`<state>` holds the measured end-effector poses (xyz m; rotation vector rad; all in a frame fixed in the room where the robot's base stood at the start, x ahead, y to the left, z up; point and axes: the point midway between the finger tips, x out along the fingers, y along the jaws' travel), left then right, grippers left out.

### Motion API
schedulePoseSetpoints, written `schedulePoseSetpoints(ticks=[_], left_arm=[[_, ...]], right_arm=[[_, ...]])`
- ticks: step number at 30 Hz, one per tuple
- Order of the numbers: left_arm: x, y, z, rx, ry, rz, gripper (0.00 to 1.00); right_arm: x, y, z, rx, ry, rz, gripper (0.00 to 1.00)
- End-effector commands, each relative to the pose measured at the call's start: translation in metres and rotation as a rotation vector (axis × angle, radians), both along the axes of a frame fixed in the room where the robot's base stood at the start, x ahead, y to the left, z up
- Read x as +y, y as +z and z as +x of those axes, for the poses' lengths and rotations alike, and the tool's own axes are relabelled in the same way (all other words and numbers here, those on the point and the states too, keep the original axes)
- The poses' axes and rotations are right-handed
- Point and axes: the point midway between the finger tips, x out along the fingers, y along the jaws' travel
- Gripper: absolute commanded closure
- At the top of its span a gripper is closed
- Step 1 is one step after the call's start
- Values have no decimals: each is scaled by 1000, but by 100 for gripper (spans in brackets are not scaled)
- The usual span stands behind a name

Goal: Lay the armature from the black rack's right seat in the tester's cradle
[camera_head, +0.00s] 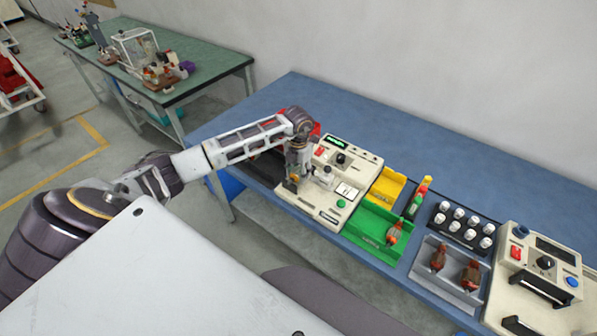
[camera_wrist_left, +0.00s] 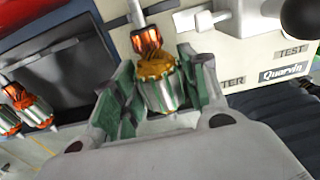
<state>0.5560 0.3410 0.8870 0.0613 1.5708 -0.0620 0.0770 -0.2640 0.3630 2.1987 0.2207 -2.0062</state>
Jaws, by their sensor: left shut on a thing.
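My left gripper (camera_head: 293,183) is over the left part of the beige tester (camera_head: 325,205). In the left wrist view, the green-padded fingers of the gripper (camera_wrist_left: 158,92) are shut on an armature (camera_wrist_left: 163,94) with a silver core, orange copper windings and a pale shaft. The shaft points toward the tester's labelled face (camera_wrist_left: 262,55). The armature's lower end is hidden by the gripper. A black rack (camera_wrist_left: 62,62) shows at the left of the wrist view, with other armatures (camera_wrist_left: 30,106) beside its dark panel. My forearm mostly hides it in the head view. I cannot make out the cradle clearly.
Right of the tester are a yellow bin (camera_head: 387,186), a green bin (camera_head: 372,223) with an armature, a grey tray (camera_head: 447,281) with two armatures, a holder of white cylinders (camera_head: 461,233) and another beige device (camera_head: 545,285). The blue bench (camera_head: 400,135) is clear behind.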

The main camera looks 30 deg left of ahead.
Motion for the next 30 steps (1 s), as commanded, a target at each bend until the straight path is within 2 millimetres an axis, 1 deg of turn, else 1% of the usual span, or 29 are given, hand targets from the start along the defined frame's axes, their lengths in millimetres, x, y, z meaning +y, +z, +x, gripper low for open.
schedulePoseSetpoints(ticks=[10,11,16,17,23,27,30], left_arm=[[0,0,1,-1,0,0,92],[0,0,1,-1,0,0,55],[0,0,0,-1,0,0,34],[0,0,0,-1,0,0,32],[0,0,0,0,0,0,32],[0,0,0,1,0,0,32],[0,2,0,0,0,0,32]], right_arm=[[3,0,0,0,-2,3,100],[3,0,0,0,-2,3,100],[3,0,0,0,-2,3,100],[3,0,0,0,-2,3,100],[2,0,0,0,-1,2,100],[-4,0,0,0,1,-4,100],[-3,0,0,-1,1,-3,100]])
